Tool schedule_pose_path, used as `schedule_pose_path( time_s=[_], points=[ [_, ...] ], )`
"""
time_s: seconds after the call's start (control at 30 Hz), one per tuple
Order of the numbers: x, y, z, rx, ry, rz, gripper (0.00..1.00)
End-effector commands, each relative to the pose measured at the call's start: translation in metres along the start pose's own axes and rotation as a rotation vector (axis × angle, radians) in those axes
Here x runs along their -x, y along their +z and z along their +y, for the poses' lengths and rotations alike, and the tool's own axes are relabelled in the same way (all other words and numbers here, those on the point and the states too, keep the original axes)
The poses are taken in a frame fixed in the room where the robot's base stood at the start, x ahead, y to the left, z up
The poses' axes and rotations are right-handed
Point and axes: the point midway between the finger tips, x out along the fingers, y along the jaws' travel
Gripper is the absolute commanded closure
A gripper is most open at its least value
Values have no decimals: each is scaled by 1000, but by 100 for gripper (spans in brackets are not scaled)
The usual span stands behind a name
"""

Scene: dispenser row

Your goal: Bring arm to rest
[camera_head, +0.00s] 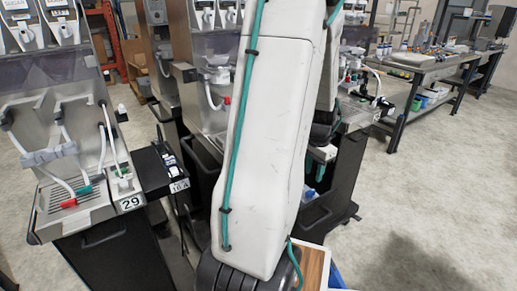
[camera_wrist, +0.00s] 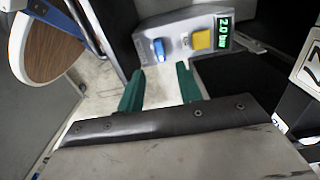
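My gripper (camera_wrist: 160,78) shows in the wrist view with its two green fingers spread apart and nothing between them. Beyond the fingertips is a light grey panel (camera_wrist: 180,38) with a blue switch (camera_wrist: 159,49), a yellow button (camera_wrist: 202,40) and a green display (camera_wrist: 223,33) reading 2.0 bar. I cannot tell how far the fingertips are from the panel. In the head view, my white arm with its green hose fills the middle and hides part of the row. I cannot make out my gripper there.
A dispenser labelled 29 (camera_head: 130,203) stands at the left, with more dispensers behind. A workbench (camera_head: 424,68) with containers stands at the back right. The floor at right (camera_head: 430,190) is clear. A round brown-topped thing (camera_wrist: 48,50) is at the wrist view's upper left.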

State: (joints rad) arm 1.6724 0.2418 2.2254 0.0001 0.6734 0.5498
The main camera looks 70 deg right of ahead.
Motion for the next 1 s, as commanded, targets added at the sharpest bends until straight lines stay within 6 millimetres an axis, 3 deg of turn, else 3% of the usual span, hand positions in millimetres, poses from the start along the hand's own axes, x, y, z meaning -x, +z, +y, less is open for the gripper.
schedule_pose_path(
  time_s=[0.27, 0.37, 0.47, 0.77, 1.0],
  points=[
    [0, 1, 1, 18, 3, -5, 65],
    [-3, 14, 9, 84, 32, -58, 65],
    [8, 44, 16, 193, 62, -119, 65],
    [60, 149, -21, 607, 91, -153, 65],
    [104, 256, -34, 1018, 99, -133, 65]
  ],
)
